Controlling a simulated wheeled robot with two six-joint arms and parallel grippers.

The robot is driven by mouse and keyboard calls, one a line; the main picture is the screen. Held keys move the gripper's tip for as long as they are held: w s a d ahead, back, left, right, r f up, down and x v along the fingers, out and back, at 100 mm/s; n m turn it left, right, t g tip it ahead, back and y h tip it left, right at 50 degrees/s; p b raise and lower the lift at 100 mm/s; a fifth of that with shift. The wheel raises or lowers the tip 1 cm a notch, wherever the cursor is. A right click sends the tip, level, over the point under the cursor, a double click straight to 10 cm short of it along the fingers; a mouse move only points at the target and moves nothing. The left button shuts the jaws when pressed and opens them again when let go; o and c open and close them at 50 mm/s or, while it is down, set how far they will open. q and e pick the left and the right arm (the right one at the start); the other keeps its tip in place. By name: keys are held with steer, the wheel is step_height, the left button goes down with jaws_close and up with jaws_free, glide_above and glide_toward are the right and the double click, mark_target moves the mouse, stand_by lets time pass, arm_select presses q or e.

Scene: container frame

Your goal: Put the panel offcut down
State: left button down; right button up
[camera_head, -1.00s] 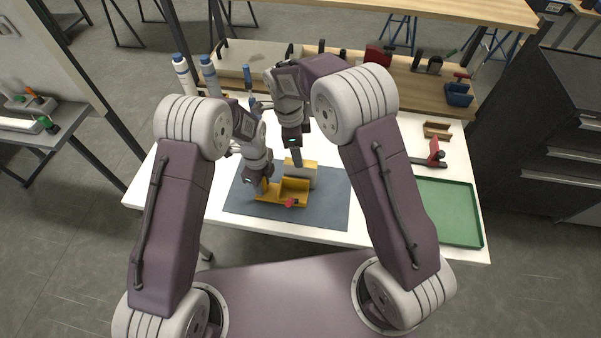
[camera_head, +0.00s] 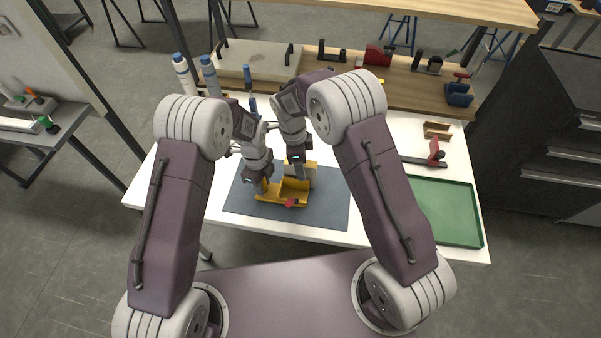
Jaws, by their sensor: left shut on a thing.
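A yellow piece with a red knob (camera_head: 282,199) lies on the dark grey mat (camera_head: 235,203).
A green tray (camera_head: 481,243) is at the right of the white table (camera_head: 172,206). A red-handled tool (camera_head: 435,152) and a brown piece (camera_head: 437,131) lie behind it. Blue-capped bottles (camera_head: 209,75) and a grey slab (camera_head: 258,58) are at the back.

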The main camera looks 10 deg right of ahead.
steer(key=shift+f, duration=0.2)
steer(key=shift+c, duration=0.3)
jaws_close()
steer(key=shift+s, duration=0.15)
stand_by(1.1)
